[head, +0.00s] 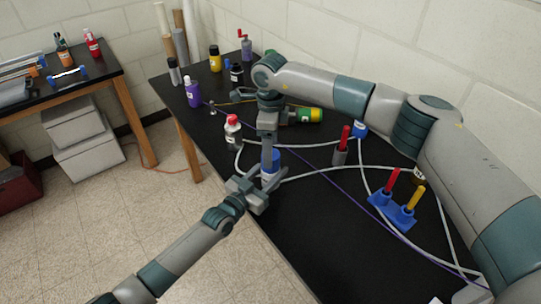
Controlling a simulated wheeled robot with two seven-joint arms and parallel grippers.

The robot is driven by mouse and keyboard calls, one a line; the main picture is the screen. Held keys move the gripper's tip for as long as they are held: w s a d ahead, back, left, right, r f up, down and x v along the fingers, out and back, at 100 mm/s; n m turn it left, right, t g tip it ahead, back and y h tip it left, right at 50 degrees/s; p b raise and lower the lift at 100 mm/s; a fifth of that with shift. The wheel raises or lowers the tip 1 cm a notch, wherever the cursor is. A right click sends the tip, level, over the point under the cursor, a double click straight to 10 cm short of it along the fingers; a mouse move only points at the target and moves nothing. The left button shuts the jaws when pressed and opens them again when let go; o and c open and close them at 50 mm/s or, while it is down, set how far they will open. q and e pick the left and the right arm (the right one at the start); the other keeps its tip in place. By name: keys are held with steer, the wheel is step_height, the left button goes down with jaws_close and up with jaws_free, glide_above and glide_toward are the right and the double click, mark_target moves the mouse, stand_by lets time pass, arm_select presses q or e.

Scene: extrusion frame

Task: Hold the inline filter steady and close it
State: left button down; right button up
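A small blue cylindrical body (274,158), which looks like the inline filter, stands near the table's left edge on a white tube. Both my grippers are at it and hide much of it. My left gripper (262,184) reaches in from the lower left, at the filter's lower end. My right gripper (268,160) points down over the filter from above. Whether the fingers are closed on it is too small and covered to tell. Whether the filter is open or closed cannot be made out.
The white tube (320,171) loops across the black table (310,225). A red-capped white bottle (233,131) stands just left of the grippers. A green-yellow can (308,115) lies behind. A blue holder (391,210) with red and yellow handles stands right. The front table area is clear.

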step_height(320, 180, up, 7)
steer(key=shift+r, duration=0.1)
stand_by(0.4)
arm_select(q)
steer(key=c, duration=0.9)
jaws_free()
steer(key=shift+s+a, duration=0.1)
arm_select(e)
step_height(320, 180, down, 4)
steer(key=b, duration=0.3)
steer(key=shift+r+b, duration=0.1)
steer(key=shift+b, duration=0.3)
arm_select(q)
steer(key=shift+v, duration=8.55)
